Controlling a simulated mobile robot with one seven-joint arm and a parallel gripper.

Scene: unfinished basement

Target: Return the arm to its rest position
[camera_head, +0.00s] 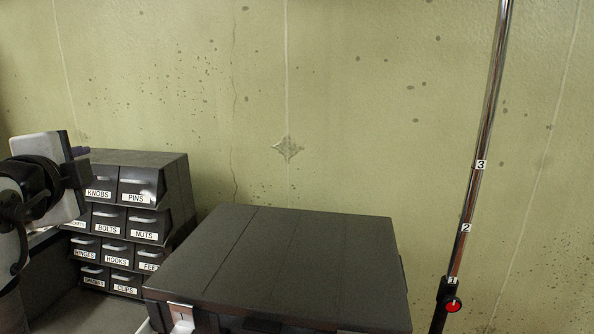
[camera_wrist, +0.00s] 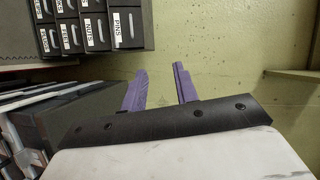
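My arm comes in at the left edge of the head view, its end in front of the labelled drawer cabinet. In the wrist view my gripper (camera_wrist: 160,88) shows two purple fingers standing apart, with nothing between them but the greenish wall behind.
A cabinet of small labelled drawers (camera_head: 128,222) stands at left, also in the wrist view (camera_wrist: 100,28). A dark box with a flat lid (camera_head: 290,258) fills the front middle. A numbered chrome pole (camera_head: 478,170) with a red knob rises at right. The spotted wall closes the back.

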